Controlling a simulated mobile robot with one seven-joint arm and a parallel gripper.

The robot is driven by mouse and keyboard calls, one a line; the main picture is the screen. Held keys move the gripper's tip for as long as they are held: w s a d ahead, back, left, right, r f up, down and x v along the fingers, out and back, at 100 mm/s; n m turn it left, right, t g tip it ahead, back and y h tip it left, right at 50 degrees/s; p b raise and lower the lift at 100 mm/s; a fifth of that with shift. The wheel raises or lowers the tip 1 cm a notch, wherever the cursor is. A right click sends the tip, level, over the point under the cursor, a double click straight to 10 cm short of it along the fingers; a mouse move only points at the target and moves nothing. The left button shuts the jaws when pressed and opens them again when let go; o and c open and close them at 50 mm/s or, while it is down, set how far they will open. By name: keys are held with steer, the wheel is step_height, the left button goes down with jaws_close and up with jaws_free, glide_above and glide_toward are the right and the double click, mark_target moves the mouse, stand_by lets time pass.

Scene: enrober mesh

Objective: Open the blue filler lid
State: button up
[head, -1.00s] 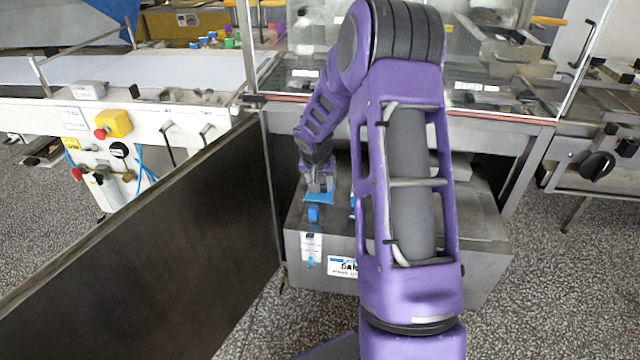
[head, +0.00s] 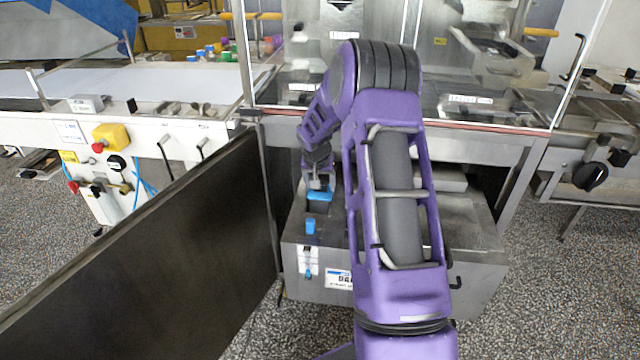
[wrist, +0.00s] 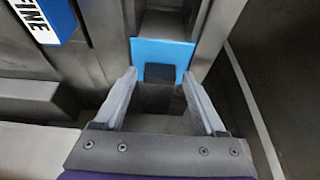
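The blue filler lid (head: 320,194) is on the top left of a grey metal box (head: 400,285) in the head view. In the wrist view the lid (wrist: 162,48) is a blue plate with a dark square at its lower middle; how far it is tilted I cannot tell. My gripper (head: 318,184) is right at the lid. In the wrist view its two fingers (wrist: 160,72) are spread apart, with the tips at the lid's left and right lower corners. Whether they touch it is unclear. Nothing is seen clamped between them.
A small blue latch-like part (head: 310,226) is at the box's front top edge. A dark upright panel (head: 140,250) stands left of the box. A clear-walled machine frame (head: 400,118) overhangs behind.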

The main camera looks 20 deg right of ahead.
steer(key=shift+o, duration=0.2)
steer(key=p+v, duration=0.2)
steer(key=v, duration=1.5)
steer(key=shift+r, duration=0.25)
